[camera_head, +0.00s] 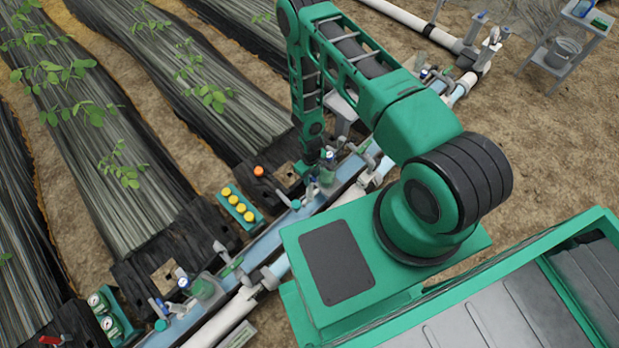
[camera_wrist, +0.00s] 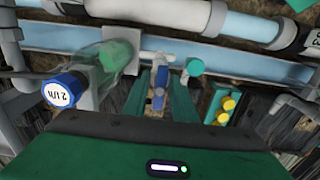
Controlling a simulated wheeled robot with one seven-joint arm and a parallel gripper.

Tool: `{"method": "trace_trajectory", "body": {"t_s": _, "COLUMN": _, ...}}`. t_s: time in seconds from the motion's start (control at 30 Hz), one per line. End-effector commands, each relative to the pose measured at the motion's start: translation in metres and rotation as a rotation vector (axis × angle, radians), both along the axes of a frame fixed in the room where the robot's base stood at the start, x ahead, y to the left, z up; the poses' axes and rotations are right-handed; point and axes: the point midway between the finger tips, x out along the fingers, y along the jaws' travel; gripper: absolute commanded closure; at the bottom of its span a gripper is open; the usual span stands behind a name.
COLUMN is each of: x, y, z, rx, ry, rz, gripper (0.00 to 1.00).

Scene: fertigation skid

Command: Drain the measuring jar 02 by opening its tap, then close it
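In the wrist view a clear measuring jar (camera_wrist: 112,60) with a green part inside and a blue, white-labelled cap (camera_wrist: 64,91) is at the left; I cannot read a jar number. Beside it is a blue tap lever (camera_wrist: 160,82) on a pale fitting. My gripper (camera_wrist: 161,88) has its green fingers on either side of this lever; I cannot tell if they touch it. In the head view my gripper (camera_head: 314,168) is low beside a jar (camera_head: 327,176) on the pipe line, partly hidden by my arm. Another jar (camera_head: 203,288) stands lower left.
A green tray of yellow caps (camera_head: 238,207) lies left of the pipes, and an orange knob (camera_head: 259,171) is near it. Pressure gauges (camera_head: 104,312) are at the lower left. White pipes (camera_wrist: 150,12) cross behind the tap. A cart with a bucket (camera_head: 564,48) stands upper right.

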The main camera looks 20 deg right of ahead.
Motion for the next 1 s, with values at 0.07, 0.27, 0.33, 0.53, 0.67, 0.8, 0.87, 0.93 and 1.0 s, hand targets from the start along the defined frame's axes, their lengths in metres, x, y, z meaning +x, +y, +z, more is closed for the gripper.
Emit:
{"method": "trace_trajectory", "body": {"t_s": 0.07, "x": 0.0, "y": 0.0, "z": 0.0001, "rx": 0.0, "ry": 0.0, "rz": 0.0, "gripper": 0.97}}
{"method": "trace_trajectory", "body": {"t_s": 0.27, "x": 0.0, "y": 0.0, "z": 0.0001, "rx": 0.0, "ry": 0.0, "rz": 0.0, "gripper": 0.66}}
{"method": "trace_trajectory", "body": {"t_s": 0.33, "x": 0.0001, "y": 0.0, "z": 0.0001, "rx": 0.0, "ry": 0.0, "rz": 0.0, "gripper": 0.66}}
{"method": "trace_trajectory", "body": {"t_s": 0.53, "x": 0.0, "y": 0.0, "z": -0.0011, "rx": 0.0, "ry": 0.0, "rz": 0.0, "gripper": 0.66}}
{"method": "trace_trajectory", "body": {"t_s": 0.67, "x": 0.0002, "y": 0.0001, "z": -0.0039, "rx": 0.0, "ry": 0.0, "rz": 0.0, "gripper": 0.66}}
{"method": "trace_trajectory", "body": {"t_s": 0.8, "x": 0.0003, "y": 0.0, "z": -0.0051, "rx": 0.0, "ry": -0.001, "rz": 0.0, "gripper": 0.66}}
{"method": "trace_trajectory", "body": {"t_s": 0.87, "x": 0.0003, "y": 0.0, "z": -0.0051, "rx": 0.0, "ry": 0.0, "rz": 0.0, "gripper": 0.66}}
{"method": "trace_trajectory", "body": {"t_s": 0.93, "x": 0.0002, "y": 0.0001, "z": -0.0051, "rx": 0.0, "ry": 0.0, "rz": 0.0, "gripper": 0.7}}
{"method": "trace_trajectory", "body": {"t_s": 1.0, "x": 0.0002, "y": 0.0001, "z": -0.005, "rx": 0.0, "ry": 0.0, "rz": 0.0, "gripper": 0.87}}
